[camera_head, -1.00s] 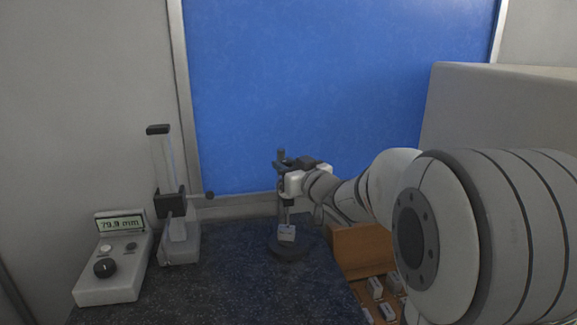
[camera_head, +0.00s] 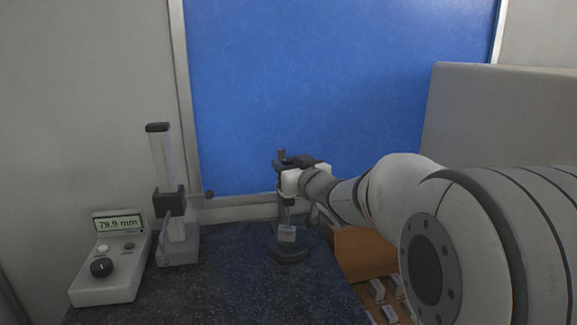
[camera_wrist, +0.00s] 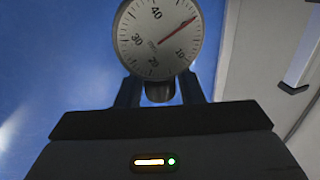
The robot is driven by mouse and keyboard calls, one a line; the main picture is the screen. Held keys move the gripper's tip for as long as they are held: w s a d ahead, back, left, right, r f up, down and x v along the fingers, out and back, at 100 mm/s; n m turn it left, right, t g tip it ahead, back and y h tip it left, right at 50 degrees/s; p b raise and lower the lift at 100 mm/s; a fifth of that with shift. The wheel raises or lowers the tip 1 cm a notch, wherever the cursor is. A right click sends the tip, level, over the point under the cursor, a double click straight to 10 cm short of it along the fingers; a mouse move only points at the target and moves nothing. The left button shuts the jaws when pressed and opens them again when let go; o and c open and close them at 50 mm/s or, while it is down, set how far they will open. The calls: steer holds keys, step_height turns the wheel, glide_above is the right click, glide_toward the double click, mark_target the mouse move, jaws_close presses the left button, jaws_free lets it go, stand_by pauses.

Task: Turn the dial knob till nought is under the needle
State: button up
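I can read no nought there. My gripper (camera_wrist: 160,84) has its two dark fingers apart below the dial, on both sides of a dark round part (camera_wrist: 160,93); the fingertips are hidden at the dial's lower rim, so contact is unclear. In the head view my gripper (camera_head: 288,163) is at the top of a small dark stand (camera_head: 289,254) with a pale tag, and the dial is hidden.
A grey box (camera_head: 104,290) with a black knob and a readout of 79.9 mm stands at the left. A height gauge (camera_head: 178,252) stands beside it. An orange tray (camera_head: 362,256) with several pale blocks lies at the right. The front of the dark table (camera_head: 240,295) is clear.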

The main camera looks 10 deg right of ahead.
steer(key=shift+o, duration=1.2)
steer(key=shift+s, duration=0.1)
steer(key=b+v, duration=0.1)
steer(key=v, duration=0.6)
steer(key=shift+s, duration=0.35)
steer(key=shift+d, duration=0.1)
